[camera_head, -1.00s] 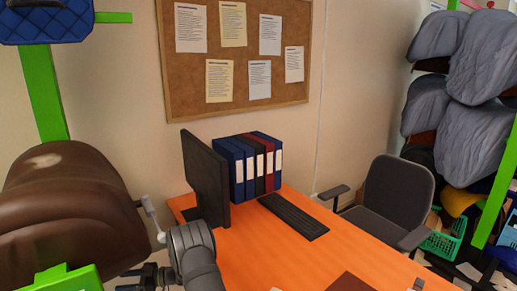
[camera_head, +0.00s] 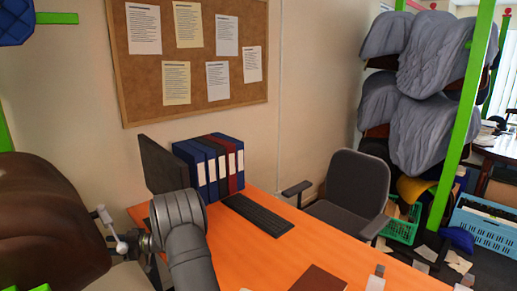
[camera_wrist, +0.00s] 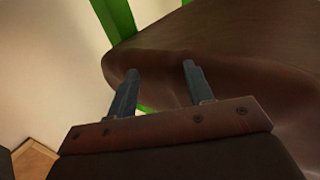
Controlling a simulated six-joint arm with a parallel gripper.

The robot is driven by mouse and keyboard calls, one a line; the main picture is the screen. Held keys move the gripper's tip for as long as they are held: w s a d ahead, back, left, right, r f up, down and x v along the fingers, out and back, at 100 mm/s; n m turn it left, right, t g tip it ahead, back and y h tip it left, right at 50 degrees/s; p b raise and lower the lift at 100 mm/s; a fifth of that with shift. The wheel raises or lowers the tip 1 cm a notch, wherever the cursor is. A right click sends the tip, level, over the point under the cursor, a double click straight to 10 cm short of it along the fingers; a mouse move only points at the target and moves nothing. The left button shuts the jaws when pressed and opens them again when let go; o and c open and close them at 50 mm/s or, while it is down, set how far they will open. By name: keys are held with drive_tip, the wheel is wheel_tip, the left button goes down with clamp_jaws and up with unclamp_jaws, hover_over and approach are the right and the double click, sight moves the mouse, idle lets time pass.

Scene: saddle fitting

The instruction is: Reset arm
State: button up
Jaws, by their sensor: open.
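My gripper (camera_wrist: 160,88) is open in the wrist view, its two dark fingers apart with nothing between them. A brown leather saddle (camera_wrist: 240,45) fills the upper right of that view, behind the fingertips; I cannot tell whether they touch it. In the head view the saddle (camera_head: 45,220) is at the left edge, partly cut off. A small white-handled part (camera_head: 112,228) shows between the saddle and my arm.
An orange desk (camera_head: 270,255) holds a dark monitor (camera_head: 165,165), binders (camera_head: 212,165) and a keyboard (camera_head: 257,215). An office chair (camera_head: 350,190) stands right of it. Grey-covered saddles (camera_head: 430,90) hang on a green rack (camera_head: 462,120). Crates (camera_head: 490,228) stand on the floor at right.

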drive_tip(key=w+d+r+m+t+h, duration=0.1)
drive_tip(key=w+d+r+m+t, duration=0.2)
drive_tip(key=d+r, duration=0.4)
drive_tip(key=w+d+r+m+t+h, duration=0.1)
drive_tip(key=w+d+r+m+t, duration=0.2)
drive_tip(key=r, duration=1.2)
drive_tip(key=w+d+r+m+t+h, duration=0.2)
drive_tip(key=w+d+r+m+t, duration=0.2)
drive_tip(key=w+d+r+t, duration=0.3)
drive_tip(key=shift+d+r+t, duration=0.8)
drive_tip(key=shift+d+r, duration=1.75)
drive_tip(key=shift+o, duration=0.4)
drive_tip(key=o, duration=0.5)
